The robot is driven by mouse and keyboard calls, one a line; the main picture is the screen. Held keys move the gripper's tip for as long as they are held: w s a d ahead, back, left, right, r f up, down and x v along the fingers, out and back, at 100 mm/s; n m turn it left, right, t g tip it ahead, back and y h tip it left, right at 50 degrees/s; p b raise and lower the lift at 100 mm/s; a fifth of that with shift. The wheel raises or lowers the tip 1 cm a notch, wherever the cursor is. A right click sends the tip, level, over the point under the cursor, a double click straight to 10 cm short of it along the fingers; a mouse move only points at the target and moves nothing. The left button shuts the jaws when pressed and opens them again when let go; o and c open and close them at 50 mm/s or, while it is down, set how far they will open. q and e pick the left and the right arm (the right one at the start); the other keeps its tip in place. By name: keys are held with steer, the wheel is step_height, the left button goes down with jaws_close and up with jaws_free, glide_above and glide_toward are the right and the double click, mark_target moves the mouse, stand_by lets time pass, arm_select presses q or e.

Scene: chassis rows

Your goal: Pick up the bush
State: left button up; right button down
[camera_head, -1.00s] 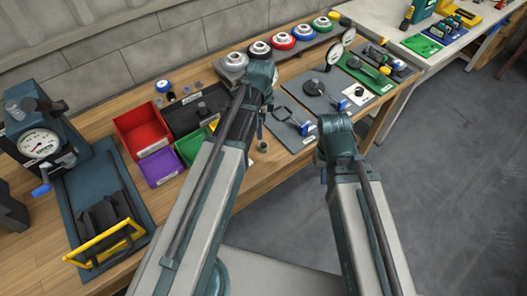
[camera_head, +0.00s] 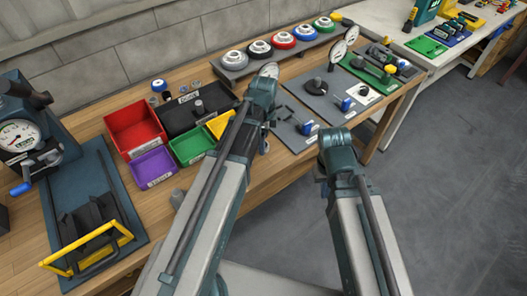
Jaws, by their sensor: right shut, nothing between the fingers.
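A small grey cylinder (camera_head: 178,197), perhaps the bush, stands on the wooden bench in front of the purple bin, against the edge of my left arm. Another small grey piece (camera_head: 263,146) shows on the bench just right of my left arm; it is too small to name surely. My right gripper (camera_head: 324,188) is shut and empty, mostly hidden beside my right arm, low in front of the bench and apart from both pieces.
Red (camera_head: 135,128), purple (camera_head: 153,168) and green (camera_head: 192,145) bins and a black tray (camera_head: 180,125) stand on the bench. A press with a dial (camera_head: 18,135) is at left. Grey mats (camera_head: 300,135) with tools lie at right. The floor at right is clear.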

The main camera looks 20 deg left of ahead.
arm_select(q)
steer(key=shift+f+b, duration=0.45)
steer(key=shift+f, duration=0.5)
steer(key=shift+r, duration=0.1)
steer(key=shift+c, duration=0.2)
jaws_close()
